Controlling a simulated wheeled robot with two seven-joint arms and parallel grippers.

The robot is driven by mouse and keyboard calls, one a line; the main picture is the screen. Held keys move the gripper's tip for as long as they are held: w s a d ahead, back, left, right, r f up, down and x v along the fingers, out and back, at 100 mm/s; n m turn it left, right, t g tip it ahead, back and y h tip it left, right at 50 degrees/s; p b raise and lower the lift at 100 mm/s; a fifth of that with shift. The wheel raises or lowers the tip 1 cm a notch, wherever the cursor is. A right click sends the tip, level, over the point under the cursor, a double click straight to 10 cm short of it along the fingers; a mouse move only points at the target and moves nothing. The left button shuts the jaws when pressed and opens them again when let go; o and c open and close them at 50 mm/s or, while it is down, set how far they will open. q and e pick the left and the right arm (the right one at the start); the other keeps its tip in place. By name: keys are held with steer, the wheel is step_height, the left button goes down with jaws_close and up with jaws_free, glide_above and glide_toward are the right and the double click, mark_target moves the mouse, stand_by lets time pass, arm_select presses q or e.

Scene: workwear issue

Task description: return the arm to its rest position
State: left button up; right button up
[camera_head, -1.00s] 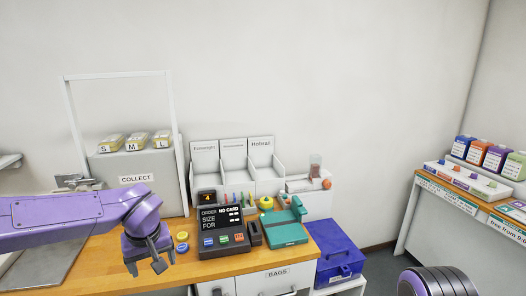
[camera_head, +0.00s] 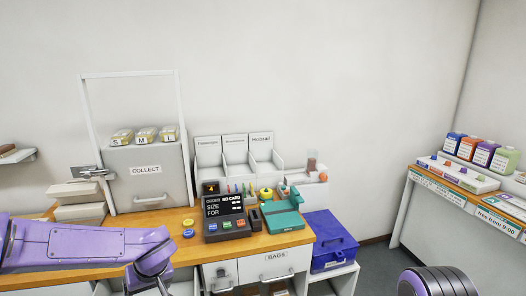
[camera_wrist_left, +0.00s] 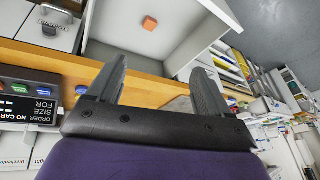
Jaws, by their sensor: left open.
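My left arm, purple, comes in from the left in the head view. My left gripper (camera_head: 160,290) hangs at the bottom edge, in front of the counter (camera_head: 185,252), and is partly cut off. In the left wrist view my left gripper (camera_wrist_left: 165,78) has its two dark fingers spread apart with nothing between them. The right gripper is not in view.
A black order terminal (camera_head: 224,219), a teal device (camera_head: 283,215) and a grey COLLECT box (camera_head: 146,180) stand on the counter. A blue case (camera_head: 329,240) sits at right.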

arm_select(q)
steer(key=s+a+f+t+y, duration=0.1)
steer(key=s+a+f+y, duration=0.1)
steer(key=s+f, duration=0.55)
steer(key=s+a+f+t+y, duration=0.15)
steer(key=s+f, duration=0.25)
steer(key=f, duration=0.6)
steer(key=s+d+f+g+h, duration=0.15)
steer(key=s+f, duration=0.25)
steer(key=s, duration=0.5)
steer(key=s+f+h, duration=0.3)
steer(key=s+f, duration=0.1)
steer(key=s, duration=0.6)
step_height(320, 180, down, 15)
steer(key=b, duration=1.4)
steer(key=shift+s+b, duration=0.3)
steer(key=shift+s, duration=0.1)
